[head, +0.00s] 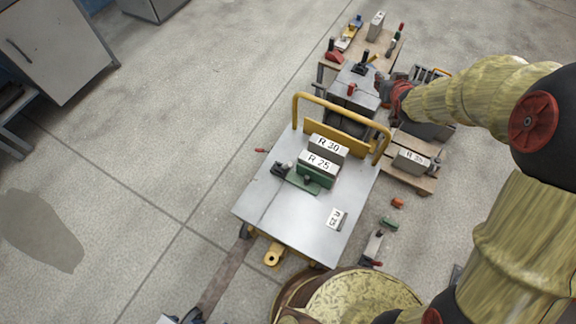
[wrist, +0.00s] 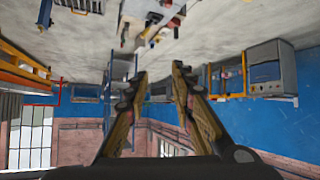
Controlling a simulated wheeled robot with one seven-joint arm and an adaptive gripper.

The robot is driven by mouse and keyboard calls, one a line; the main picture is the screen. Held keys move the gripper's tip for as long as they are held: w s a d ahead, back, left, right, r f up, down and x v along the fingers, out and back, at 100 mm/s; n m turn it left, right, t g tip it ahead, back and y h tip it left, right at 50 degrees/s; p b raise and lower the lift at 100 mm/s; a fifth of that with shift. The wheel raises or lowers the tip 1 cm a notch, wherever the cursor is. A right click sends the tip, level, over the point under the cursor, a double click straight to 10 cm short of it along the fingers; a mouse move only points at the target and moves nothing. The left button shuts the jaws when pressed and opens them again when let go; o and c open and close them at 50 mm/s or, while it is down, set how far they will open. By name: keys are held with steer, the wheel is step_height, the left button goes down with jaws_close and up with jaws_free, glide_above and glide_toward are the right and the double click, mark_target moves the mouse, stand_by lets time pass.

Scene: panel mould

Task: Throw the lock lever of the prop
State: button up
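I cannot tell for certain which object is the prop or its lock lever. Small dark fittings (head: 360,68) and a red-topped piece (head: 351,90) sit on a grey metal surface (head: 340,80) beyond the cart. My gripper (head: 381,86) is beside the right edge of that surface in the head view, partly hidden by my wrist. In the wrist view my gripper (wrist: 160,72) has its two fingers apart with nothing between them. The wrist picture looks upside down and shows the floor, with small objects (wrist: 152,18) at its top edge.
A grey cart (head: 270,215) with a yellow rail (head: 342,108) carries blocks marked R 30 (head: 328,146) and R 25 (head: 320,163). A wooden pallet (head: 405,178) with a block (head: 411,160) is right of it. Small parts lie on the floor nearby. The floor at left is mostly clear.

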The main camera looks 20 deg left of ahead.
steer(key=w+a+f+n+y, duration=0.2)
steer(key=a+f+y, duration=0.1)
steer(key=a+f, duration=0.7)
steer(key=n+y, duration=0.1)
steer(key=y, duration=0.7)
glide_above(286, 166)
steer(key=w+v, duration=0.1)
steer(key=v, duration=0.6)
step_height(286, 166, down, 30)
step_height(286, 166, down, 8)
steer(key=b, duration=0.4)
steer(key=shift+s, duration=0.1)
steer(key=b+x, duration=0.2)
steer(key=x, duration=0.4)
steer(key=shift+a, duration=0.15)
steer(key=shift+w+a+r+b, duration=0.1)
steer(key=shift+w+a+b, duration=0.2)
steer(key=shift+w+a, duration=0.15)
steer(key=shift+c, duration=0.4)
jaws_close()
